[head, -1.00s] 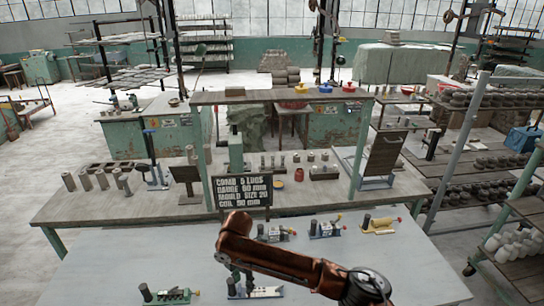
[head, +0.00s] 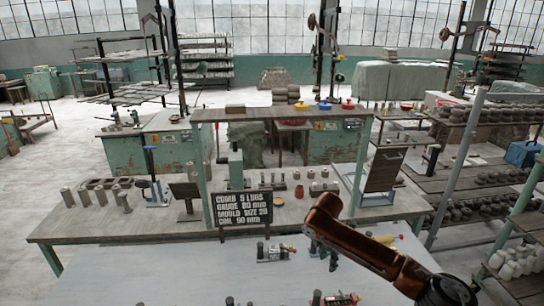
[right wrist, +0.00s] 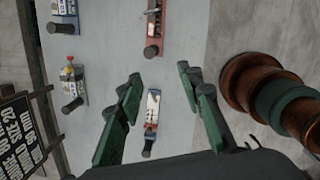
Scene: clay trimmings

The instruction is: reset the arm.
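My right arm reaches in from the lower right in the head view. Its dark green gripper (head: 324,252) hangs below a copper-brown link, partly hidden. In the right wrist view the gripper (right wrist: 160,95) has its two fingers spread wide apart. A small tool with a pale body and dark cylinder (right wrist: 152,112) appears between the fingers, with visible gaps on both sides; nothing is gripped. My left gripper is in neither current view.
Similar small tools lie on the pale front table, including one left of the gripper (head: 272,252) and one right of it (head: 383,239). A black lettered sign (head: 242,208) stands behind. A wooden bench (head: 120,225) and overhead shelf (head: 280,112) lie beyond.

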